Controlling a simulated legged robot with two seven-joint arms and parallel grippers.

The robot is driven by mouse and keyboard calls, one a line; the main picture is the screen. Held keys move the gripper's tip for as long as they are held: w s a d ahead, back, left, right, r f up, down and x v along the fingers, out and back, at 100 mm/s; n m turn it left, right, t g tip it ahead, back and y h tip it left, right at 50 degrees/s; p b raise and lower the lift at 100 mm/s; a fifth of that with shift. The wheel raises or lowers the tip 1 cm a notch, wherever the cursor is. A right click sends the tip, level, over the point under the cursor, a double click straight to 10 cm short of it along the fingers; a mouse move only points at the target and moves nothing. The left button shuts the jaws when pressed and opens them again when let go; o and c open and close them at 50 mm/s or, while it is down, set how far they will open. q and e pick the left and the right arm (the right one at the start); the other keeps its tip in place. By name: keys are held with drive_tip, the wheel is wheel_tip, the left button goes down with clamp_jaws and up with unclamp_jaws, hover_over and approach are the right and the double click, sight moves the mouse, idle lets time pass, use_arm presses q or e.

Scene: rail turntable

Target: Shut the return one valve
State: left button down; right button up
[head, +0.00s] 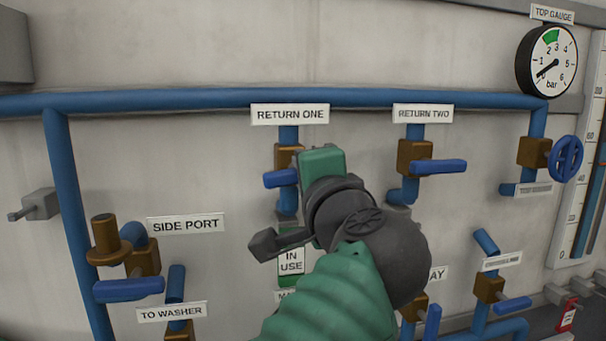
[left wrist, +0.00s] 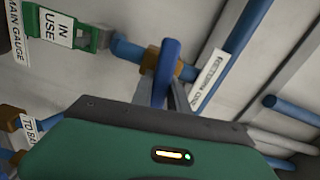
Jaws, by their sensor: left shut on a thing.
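The return one valve has a brown body (head: 287,156) on a vertical blue pipe under the RETURN ONE label (head: 290,114). Its blue lever (head: 279,179) shows left of my gripper in the head view and looks crosswise to the pipe. The rest is hidden behind my gripper. My left gripper (head: 304,180) is at this valve, its fingers mostly hidden by its green and dark body. In the left wrist view the lever (left wrist: 166,68) runs down between the fingers (left wrist: 174,97), and my gripper is shut on it. My right gripper is not in view.
The return two valve (head: 414,157), its lever (head: 440,166) pointing right, is close by. A green IN USE tag (head: 291,262) hangs just below return one. The side port valve (head: 142,258) is lower left; a blue handwheel (head: 566,158) and gauge (head: 547,61) are right.

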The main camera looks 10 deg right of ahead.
use_arm(q)
drive_tip(key=shift+d+f+m, duration=0.15)
drive_tip(key=shift+f+m, duration=0.2)
drive_tip(key=shift+m, duration=0.25)
drive_tip(key=shift+f+m, duration=0.1)
drive_tip(key=shift+m, duration=0.2)
drive_tip(key=c, duration=1.3)
unclamp_jaws()
drive_tip(key=shift+d, duration=0.1)
drive_tip(key=shift+r, duration=0.2)
drive_tip(key=shift+w, duration=0.1)
